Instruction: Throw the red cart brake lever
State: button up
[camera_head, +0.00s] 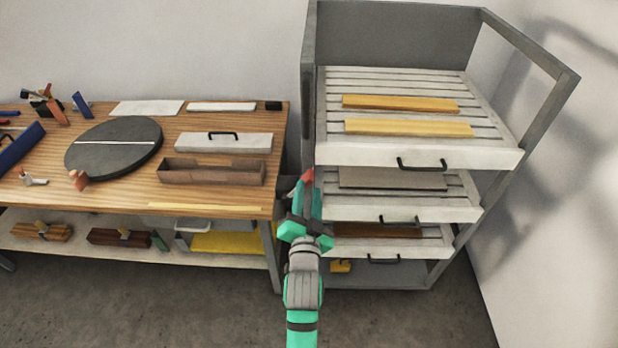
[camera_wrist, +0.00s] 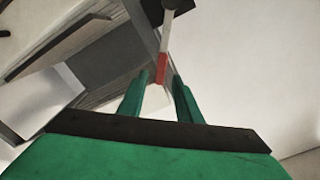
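The red cart brake lever (camera_head: 308,175) shows as a small red tip at the left front post of the grey cart, just beyond my gripper (camera_head: 306,222) in the head view. In the wrist view the lever's red grip (camera_wrist: 161,68) sits on a pale shaft that runs up to a dark mount. The green fingers of my gripper (camera_wrist: 162,95) are apart, with the red grip seen between and slightly beyond their tips. The gripper is open and holds nothing. Whether a finger touches the lever I cannot tell. My gripper hides the lever's lower part in the head view.
The cart has slatted drawers (camera_head: 420,158) with black handles and yellow strips on top. A wooden workbench (camera_head: 230,197) stands close on the left, with a round black turntable (camera_head: 115,160) and a brown open tray (camera_head: 212,176). A white wall is at right.

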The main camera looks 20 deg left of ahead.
aim_at(308, 184)
jog(key=shift+x, duration=2.95)
grip_shut()
